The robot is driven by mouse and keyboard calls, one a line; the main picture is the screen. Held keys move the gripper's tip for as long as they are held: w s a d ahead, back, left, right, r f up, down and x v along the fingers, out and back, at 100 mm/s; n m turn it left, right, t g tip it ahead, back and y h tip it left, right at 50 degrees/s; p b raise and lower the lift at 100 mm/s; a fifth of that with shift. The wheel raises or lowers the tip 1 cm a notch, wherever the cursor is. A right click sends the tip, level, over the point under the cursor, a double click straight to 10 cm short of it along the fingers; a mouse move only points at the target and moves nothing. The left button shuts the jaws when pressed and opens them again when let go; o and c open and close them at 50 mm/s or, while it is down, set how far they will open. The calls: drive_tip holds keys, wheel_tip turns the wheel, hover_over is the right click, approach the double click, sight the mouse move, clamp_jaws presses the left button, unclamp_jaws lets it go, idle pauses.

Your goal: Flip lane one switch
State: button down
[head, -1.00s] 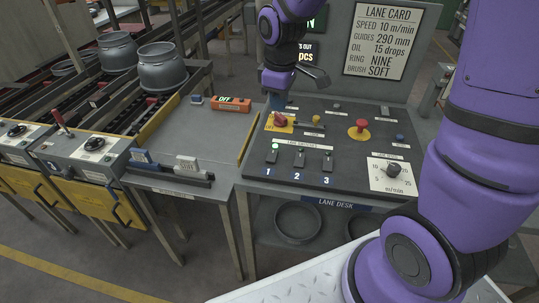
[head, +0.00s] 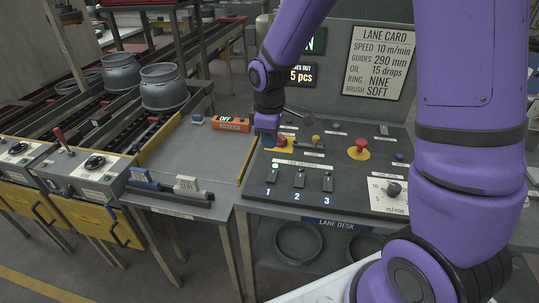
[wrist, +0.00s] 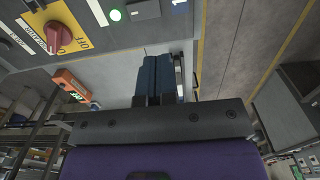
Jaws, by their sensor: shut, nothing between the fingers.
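The lane one switch (head: 273,176) is the leftmost of three small dark switches on the sloped lane desk panel (head: 345,178), above the number 1. A green lamp (head: 275,165) glows just above it. Part of a dark switch housing (wrist: 143,8) shows at the top edge of the wrist view, beside a lit green lamp (wrist: 115,15). My gripper (head: 267,125) is over the panel's upper left, near the red rotary knob and behind the switch row. In the wrist view its blue fingers (wrist: 158,58) are together and empty, apart from the housing.
The red rotary knob (wrist: 54,36) on a yellow plate is close to my gripper. A red mushroom button (head: 361,146) stands right of it. An orange box reading OFF (head: 230,124) sits on the left table. Switches two (head: 299,180) and three (head: 327,183) are alongside switch one.

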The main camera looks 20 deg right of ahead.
sight(269, 181)
wheel_tip(269, 181, down, 13)
idle(0.5)
drive_tip(key=shift+f, duration=0.2)
idle(0.3)
drive_tip(key=shift+r, duration=0.2)
drive_tip(key=shift+r, duration=0.6)
drive_tip(key=shift+a+r, duration=0.1)
drive_tip(key=shift+r, duration=0.2)
wheel_tip(269, 181, up, 13)
drive_tip(key=s, duration=0.1)
drive_tip(key=shift+s+a+r, duration=0.15)
drive_tip(key=shift+s+a, duration=0.2)
drive_tip(key=shift+a, duration=0.1)
